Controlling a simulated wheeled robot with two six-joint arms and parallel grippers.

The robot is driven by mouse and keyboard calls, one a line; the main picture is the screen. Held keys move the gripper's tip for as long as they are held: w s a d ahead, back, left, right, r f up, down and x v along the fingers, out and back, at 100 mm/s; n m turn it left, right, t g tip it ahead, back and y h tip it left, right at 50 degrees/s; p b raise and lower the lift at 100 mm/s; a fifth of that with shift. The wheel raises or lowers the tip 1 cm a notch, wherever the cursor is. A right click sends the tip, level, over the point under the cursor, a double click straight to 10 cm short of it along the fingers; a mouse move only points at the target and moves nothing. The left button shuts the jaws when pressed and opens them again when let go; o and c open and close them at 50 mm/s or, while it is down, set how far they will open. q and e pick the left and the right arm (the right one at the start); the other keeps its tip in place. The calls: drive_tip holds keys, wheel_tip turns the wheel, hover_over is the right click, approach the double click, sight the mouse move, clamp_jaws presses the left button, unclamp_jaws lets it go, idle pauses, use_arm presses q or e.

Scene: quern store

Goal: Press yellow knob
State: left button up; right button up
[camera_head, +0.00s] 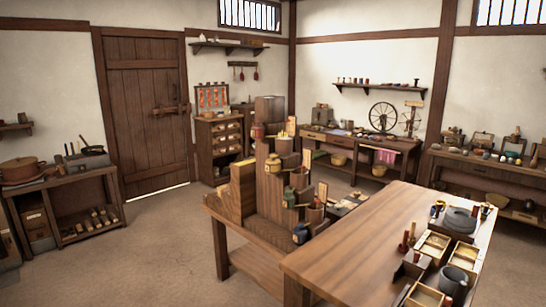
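I cannot make out a yellow knob for certain. A stepped wooden stand (243,190) on a low bench in the middle carries several small pots, among them a red pot (257,132) with a yellowish top and a dark green pot (289,197). They are too small to tell whether any has a yellow knob. Neither of my grippers is in view.
A large wooden table (365,230) fills the lower right, holding a grey round stone (460,220), shallow trays and a grey mug (453,282). A closed wooden door (148,110) stands behind. Open floor (140,250) lies at the left.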

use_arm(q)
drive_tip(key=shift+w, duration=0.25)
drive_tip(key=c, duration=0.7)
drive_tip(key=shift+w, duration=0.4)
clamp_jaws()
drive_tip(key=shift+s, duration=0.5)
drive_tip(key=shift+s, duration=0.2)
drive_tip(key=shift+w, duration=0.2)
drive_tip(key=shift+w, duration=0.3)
